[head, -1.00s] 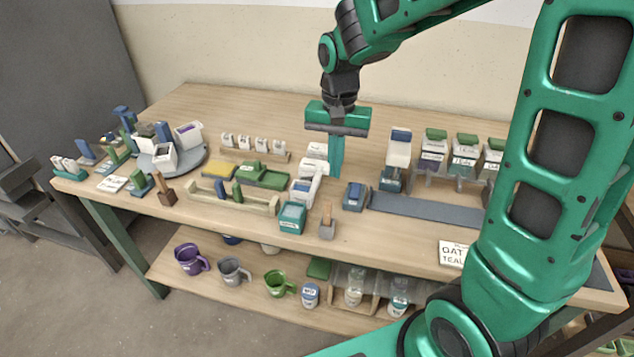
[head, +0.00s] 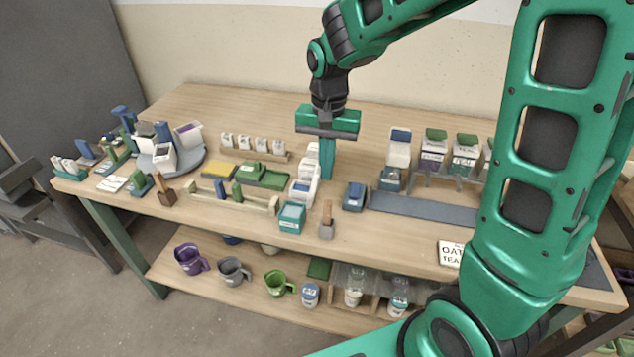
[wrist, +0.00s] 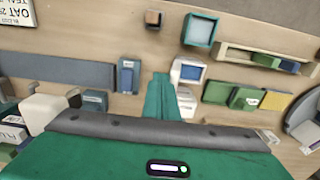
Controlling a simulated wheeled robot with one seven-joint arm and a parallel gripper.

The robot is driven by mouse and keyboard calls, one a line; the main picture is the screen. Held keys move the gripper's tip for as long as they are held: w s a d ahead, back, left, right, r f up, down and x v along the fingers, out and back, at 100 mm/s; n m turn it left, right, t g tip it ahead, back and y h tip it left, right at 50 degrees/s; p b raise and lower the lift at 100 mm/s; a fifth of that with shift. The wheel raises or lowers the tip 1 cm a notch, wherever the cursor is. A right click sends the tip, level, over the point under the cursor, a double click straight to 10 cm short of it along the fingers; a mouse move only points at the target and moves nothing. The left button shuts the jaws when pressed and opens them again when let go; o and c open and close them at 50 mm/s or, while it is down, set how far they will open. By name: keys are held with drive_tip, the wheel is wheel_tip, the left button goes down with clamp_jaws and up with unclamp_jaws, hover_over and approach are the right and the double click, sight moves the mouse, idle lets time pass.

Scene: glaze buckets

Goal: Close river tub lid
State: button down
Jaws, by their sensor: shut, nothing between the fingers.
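I cannot read any label that says which tub is river. A white tub (head: 302,192) with a blue inside stands at the middle of the table. It also shows in the wrist view (wrist: 187,72), with a white piece (wrist: 186,100) on its far side that looks like a raised lid. My gripper (head: 326,177) is shut and empty, pointing down just behind and right of this tub. In the wrist view its fingers (wrist: 160,82) are close beside the white piece; I cannot tell whether they touch.
A teal box (head: 292,217) and a brush in a grey block (head: 326,226) stand in front. A blue box (head: 354,196) is to the right, by a long grey strip (head: 422,208). Farther right stands a container with its white lid raised (head: 398,150).

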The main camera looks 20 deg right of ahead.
drive_tip(key=a, duration=0.1)
drive_tip(key=w+a, duration=0.2)
drive_tip(key=a, duration=0.1)
drive_tip(key=shift+w, duration=0.25)
idle(0.8)
drive_tip(key=shift+d, duration=0.1)
wheel_tip(320, 180, up, 7)
drive_tip(key=shift+s+d, duration=0.25)
drive_tip(key=shift+d, duration=0.15)
idle(0.6)
idle(0.6)
